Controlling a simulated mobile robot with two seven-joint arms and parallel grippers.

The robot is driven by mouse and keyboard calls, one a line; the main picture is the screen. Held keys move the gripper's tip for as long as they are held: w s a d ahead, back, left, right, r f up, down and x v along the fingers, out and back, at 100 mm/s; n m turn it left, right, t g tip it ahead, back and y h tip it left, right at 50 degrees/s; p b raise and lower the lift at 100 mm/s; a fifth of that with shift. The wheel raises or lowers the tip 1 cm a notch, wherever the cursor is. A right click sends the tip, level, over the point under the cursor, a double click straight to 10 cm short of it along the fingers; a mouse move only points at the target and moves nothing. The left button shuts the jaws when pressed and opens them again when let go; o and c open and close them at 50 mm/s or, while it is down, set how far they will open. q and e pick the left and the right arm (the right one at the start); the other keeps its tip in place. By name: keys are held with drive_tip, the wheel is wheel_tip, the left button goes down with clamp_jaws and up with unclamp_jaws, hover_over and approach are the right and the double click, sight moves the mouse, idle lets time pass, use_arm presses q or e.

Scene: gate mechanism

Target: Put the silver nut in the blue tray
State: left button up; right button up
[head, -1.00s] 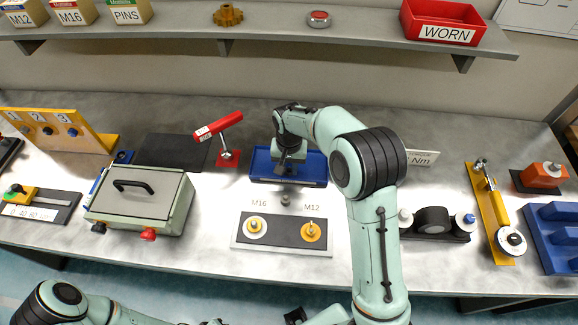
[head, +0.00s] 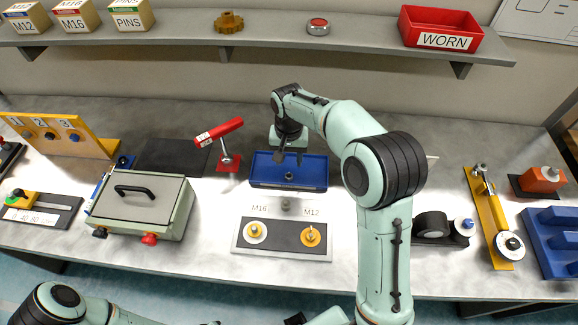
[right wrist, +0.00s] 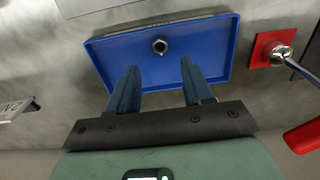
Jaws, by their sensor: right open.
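The silver nut (head: 289,176) lies on the floor of the blue tray (head: 262,183). The nut (right wrist: 160,46) also shows inside the tray (right wrist: 215,32) in the right wrist view, with bare tray floor around it. My right gripper (head: 290,158) is open and empty above the back part of the tray. In the right wrist view its fingers (right wrist: 160,66) are apart and the nut is clear of them, beyond the fingertips.
A red-handled tool (head: 219,132) stands left of the tray. A grey lidded box (head: 143,198) sits further left.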

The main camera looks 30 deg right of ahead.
wheel_tip(320, 180, up, 5)
drive_tip(key=shift+f, duration=0.15)
drive_tip(key=shift+f, duration=0.1)
idle(0.5)
